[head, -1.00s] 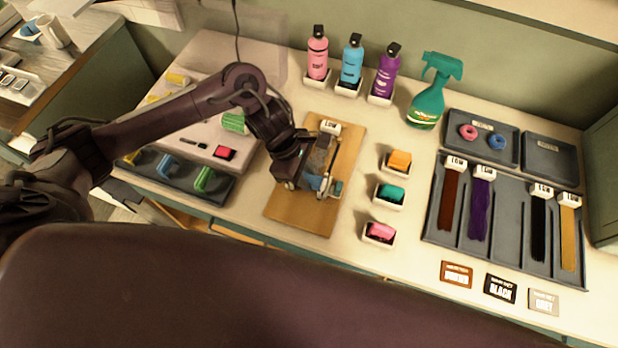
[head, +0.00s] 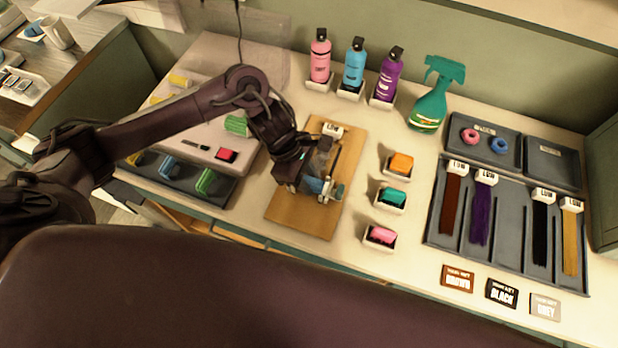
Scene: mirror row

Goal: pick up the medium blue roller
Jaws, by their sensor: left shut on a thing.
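My left gripper (head: 324,190) is over the wooden board, shut on a blue roller (head: 314,184). Only a small blue part shows between the fingers; the rest is hidden, and I cannot tell its size or whether it touches the board. Another blue piece (head: 168,166) stands in the dark tray at the left, between a yellow piece (head: 135,158) and a green piece (head: 205,181). A green roller (head: 236,125) lies on the pale surface behind my left arm. My right gripper is not in view.
The wooden board (head: 290,215) carries a white label at its far end. To its right are small white holders with orange (head: 401,163), teal (head: 392,197) and pink (head: 382,235) pieces. Bottles and a green spray bottle (head: 432,100) stand behind. A dark tray (head: 510,225) holds hair strands.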

